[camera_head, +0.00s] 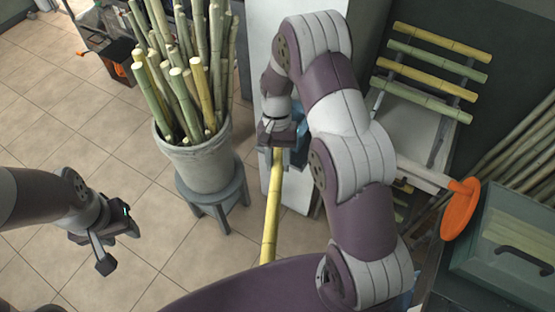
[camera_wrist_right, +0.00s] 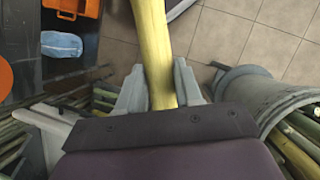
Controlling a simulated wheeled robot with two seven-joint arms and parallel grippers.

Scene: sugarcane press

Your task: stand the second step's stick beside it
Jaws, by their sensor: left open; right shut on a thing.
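My right gripper (camera_head: 278,147) is shut on a yellow cane stick (camera_head: 270,215), which hangs down from it in the head view, to the right of the bucket. In the right wrist view the stick (camera_wrist_right: 152,40) passes between the two grey fingers (camera_wrist_right: 158,85). The grey bucket (camera_head: 197,165) holds several green and yellow sticks, standing upright or leaning. The rack at the upper right carries a yellow stick (camera_head: 442,43), a green one (camera_head: 437,62), another yellow one (camera_head: 428,82) and a green one (camera_head: 421,102). My left gripper (camera_head: 112,243) is open and empty at the left.
The bucket stands on a grey-blue stool (camera_head: 212,197). An orange disc (camera_head: 460,208) and a green box with a dark handle (camera_head: 515,240) are at the right. Several long canes lean at the far right. Tiled floor (camera_head: 75,140) is clear at the left.

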